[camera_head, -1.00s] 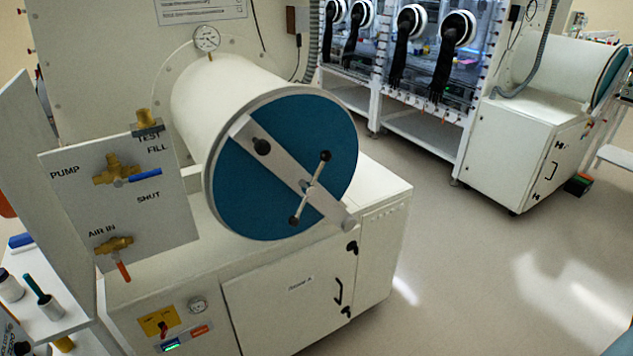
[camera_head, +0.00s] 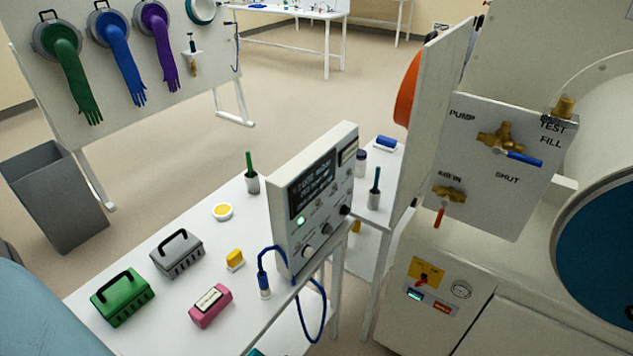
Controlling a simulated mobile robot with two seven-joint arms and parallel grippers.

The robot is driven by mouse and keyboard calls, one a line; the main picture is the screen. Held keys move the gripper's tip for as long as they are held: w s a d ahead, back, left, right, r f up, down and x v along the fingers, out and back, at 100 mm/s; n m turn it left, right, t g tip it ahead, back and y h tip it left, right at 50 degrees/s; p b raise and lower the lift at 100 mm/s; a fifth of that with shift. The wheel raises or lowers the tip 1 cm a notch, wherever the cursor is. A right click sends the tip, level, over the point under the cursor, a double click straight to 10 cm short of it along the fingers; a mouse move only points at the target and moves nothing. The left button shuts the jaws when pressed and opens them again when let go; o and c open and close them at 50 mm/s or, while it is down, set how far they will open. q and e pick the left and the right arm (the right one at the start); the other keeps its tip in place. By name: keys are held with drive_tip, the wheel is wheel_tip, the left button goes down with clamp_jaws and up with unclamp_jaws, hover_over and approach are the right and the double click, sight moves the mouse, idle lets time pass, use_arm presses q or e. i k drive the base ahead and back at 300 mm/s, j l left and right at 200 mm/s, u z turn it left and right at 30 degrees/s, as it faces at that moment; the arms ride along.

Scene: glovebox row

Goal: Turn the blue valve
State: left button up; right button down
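The blue valve handle (camera_head: 525,159) sits on a brass valve body (camera_head: 498,140) at the upper part of a white panel (camera_head: 480,205). The handle points right and slightly down, between the FILL and SHUT labels; PUMP is printed to the left of the valve. A second brass valve (camera_head: 447,193) with a red-orange handle (camera_head: 440,217) hanging down is below it, by AIR IN. Neither of my grippers shows in the head view.
A white table (camera_head: 150,236) in front holds a meter box (camera_head: 313,200), a green case (camera_head: 122,298), a grey case (camera_head: 177,254) and a pink block (camera_head: 210,305). A grey bin (camera_head: 55,195) stands left. The blue round door (camera_head: 600,255) is at right.

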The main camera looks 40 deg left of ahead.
sight(497, 149)
drive_tip(key=l+u, duration=0.25)
drive_tip(key=u, duration=0.15)
drive_tip(key=l+u, duration=0.5)
drive_tip(key=u, duration=0.25)
drive_tip(key=k+l+u, duration=0.15)
drive_tip(key=u, duration=0.2)
